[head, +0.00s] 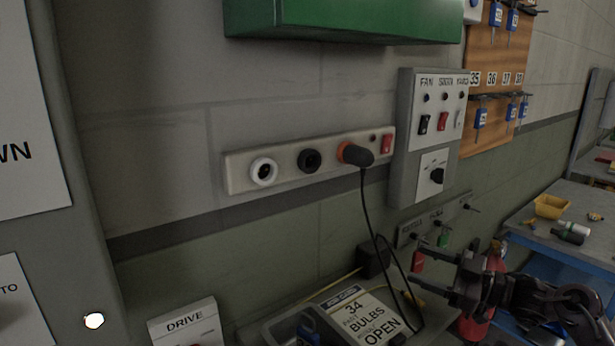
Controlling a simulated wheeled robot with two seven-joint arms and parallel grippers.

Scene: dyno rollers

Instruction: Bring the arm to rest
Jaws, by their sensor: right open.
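My right gripper (415,265) shows at the lower right, its arm coming in from the right edge. Its two dark fingers point left and are spread apart, with no object held between them. A red tag (418,262) hanging on the wall rail shows behind the gap; I cannot tell how far behind. My left gripper is not in view. A black plug (357,154) sits in the orange-ringed socket of the wall power strip (235,176), and its cable hangs down to the left of my right gripper.
A switch panel (405,150) is on the wall above the gripper. A sign about bulbs (358,315) and a DRIVE box (187,325) stand below the strip. A red cylinder (475,325) is close below my right arm. A bench with a yellow bin (551,206) is at right.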

